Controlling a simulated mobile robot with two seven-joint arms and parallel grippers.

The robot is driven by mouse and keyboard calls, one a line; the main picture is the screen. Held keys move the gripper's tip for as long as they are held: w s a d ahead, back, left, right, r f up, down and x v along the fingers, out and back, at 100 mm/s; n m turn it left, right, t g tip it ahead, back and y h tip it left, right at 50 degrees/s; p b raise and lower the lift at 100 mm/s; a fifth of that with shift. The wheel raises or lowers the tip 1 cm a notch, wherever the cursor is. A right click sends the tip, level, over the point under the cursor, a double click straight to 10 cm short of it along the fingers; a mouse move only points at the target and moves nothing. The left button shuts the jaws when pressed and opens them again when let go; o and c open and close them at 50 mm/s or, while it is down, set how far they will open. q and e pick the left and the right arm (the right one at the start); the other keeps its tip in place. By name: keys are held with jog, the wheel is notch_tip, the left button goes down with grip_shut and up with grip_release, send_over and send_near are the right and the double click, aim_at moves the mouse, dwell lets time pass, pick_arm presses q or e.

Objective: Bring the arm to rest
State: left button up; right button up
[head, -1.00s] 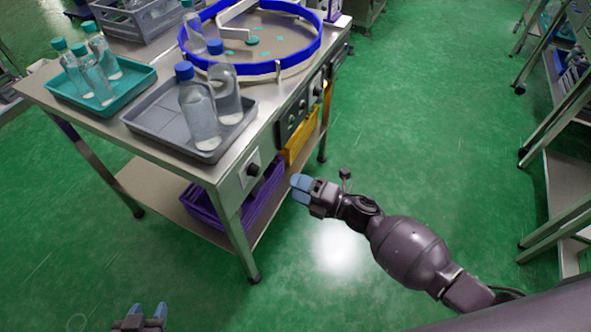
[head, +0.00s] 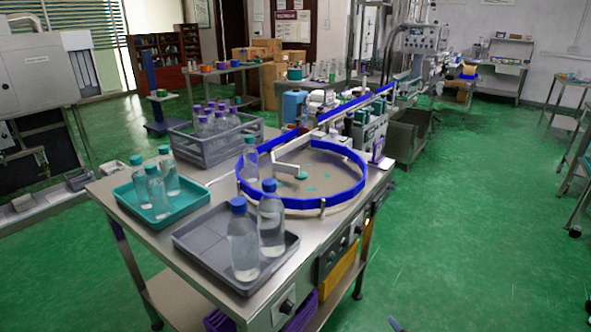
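Only a small blue fingertip of my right gripper (head: 396,324) shows at the bottom edge of the head view, low in front of the steel table (head: 180,240). The rest of it is out of frame, so its opening cannot be seen. It holds nothing that I can see. My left gripper is out of view. On the table, a grey tray (head: 190,243) holds two clear bottles with blue caps (head: 243,245). A teal tray (head: 130,200) holds three bottles with teal caps (head: 157,195).
A grey crate (head: 205,150) holds several purple-capped bottles. A conveyor machine (head: 370,125) stands behind. Green floor (head: 470,230) is open at right; shelving (head: 575,190) stands at the right edge.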

jog(key=s+d+f+m+g+h, duration=0.1)
jog(key=s+d+f+m, duration=0.1)
jog(key=s, duration=0.5)
jog(key=s+d+f+m+g+h, duration=0.1)
jog(key=s+d+f+m, duration=0.1)
jog(key=s, duration=0.5)
jog(key=s+d+f+m+g+h, duration=0.1)
jog(key=s+d+f+m+g, duration=0.1)
jog(key=s, duration=0.5)
jog(key=d+m, duration=0.1)
jog(key=d, duration=0.1)
jog(key=shift+d+f+h, duration=0.2)
jog(key=shift+d+h, duration=0.15)
jog(key=shift+h, duration=0.05)
